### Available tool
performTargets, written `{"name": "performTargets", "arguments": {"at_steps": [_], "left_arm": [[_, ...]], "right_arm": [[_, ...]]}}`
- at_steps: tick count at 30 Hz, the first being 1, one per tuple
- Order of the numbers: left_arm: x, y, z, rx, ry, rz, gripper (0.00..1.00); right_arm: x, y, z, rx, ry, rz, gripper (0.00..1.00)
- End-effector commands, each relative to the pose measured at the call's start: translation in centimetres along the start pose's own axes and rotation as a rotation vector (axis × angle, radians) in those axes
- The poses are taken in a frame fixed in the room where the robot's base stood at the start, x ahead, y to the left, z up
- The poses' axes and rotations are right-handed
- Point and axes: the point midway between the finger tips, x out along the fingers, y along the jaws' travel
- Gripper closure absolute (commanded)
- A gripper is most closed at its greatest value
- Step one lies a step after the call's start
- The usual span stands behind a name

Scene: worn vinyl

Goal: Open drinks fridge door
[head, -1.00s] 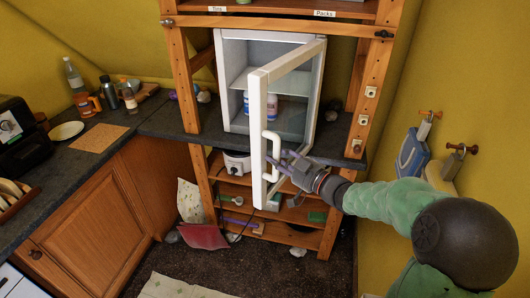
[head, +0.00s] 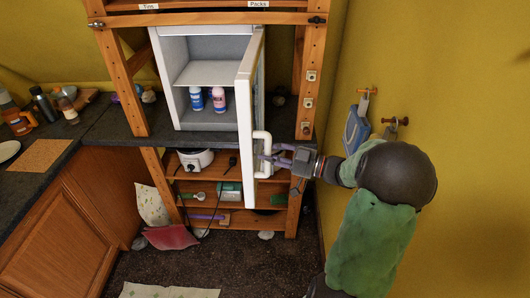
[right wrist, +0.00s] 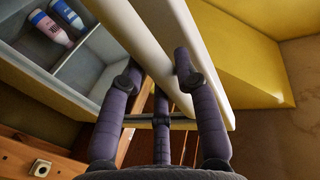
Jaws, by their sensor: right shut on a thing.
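The drinks fridge (head: 168,80) stands on the dark counter inside a wooden frame, white outside with a grey interior. Its white door (head: 246,120) is hinged on the right and stands wide open, seen nearly edge-on in the head view. A white bar handle (head: 263,137) is on the door's outer face. My right gripper (head: 268,158) is shut on the lower part of the handle. In the right wrist view its purple fingers (right wrist: 157,72) lie on either side of white parts of the door; the exact contact is hard to see. My left gripper is not in view.
A blue bottle (head: 197,98) and a pink-and-white bottle (head: 219,98) stand inside the fridge. A wooden post (head: 306,90) is just right of the door. A blue board (head: 357,128) hangs on the yellow wall. The dark floor (head: 220,265) in front is mostly clear.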

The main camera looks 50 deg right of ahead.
Motion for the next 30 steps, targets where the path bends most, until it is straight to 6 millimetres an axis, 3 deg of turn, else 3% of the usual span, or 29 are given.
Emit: {"name": "performTargets", "arguments": {"at_steps": [10, 11, 13, 23, 30], "left_arm": [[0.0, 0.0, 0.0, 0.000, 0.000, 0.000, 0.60], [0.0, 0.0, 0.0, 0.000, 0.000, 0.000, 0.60], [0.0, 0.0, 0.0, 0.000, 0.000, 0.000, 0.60], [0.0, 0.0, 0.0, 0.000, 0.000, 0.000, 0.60], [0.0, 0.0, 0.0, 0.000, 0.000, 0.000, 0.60]], "right_arm": [[-0.1, 0.5, -0.6, -0.013, 0.005, 0.010, 1.00], [-0.1, 0.5, -0.6, -0.014, 0.005, 0.010, 0.63], [-0.1, 0.4, -0.6, -0.013, 0.005, 0.009, 0.44], [-0.1, 0.2, -0.3, -0.007, 0.002, 0.005, 0.44], [-2.5, 0.3, -0.2, -0.007, 0.000, 0.010, 0.44]]}}
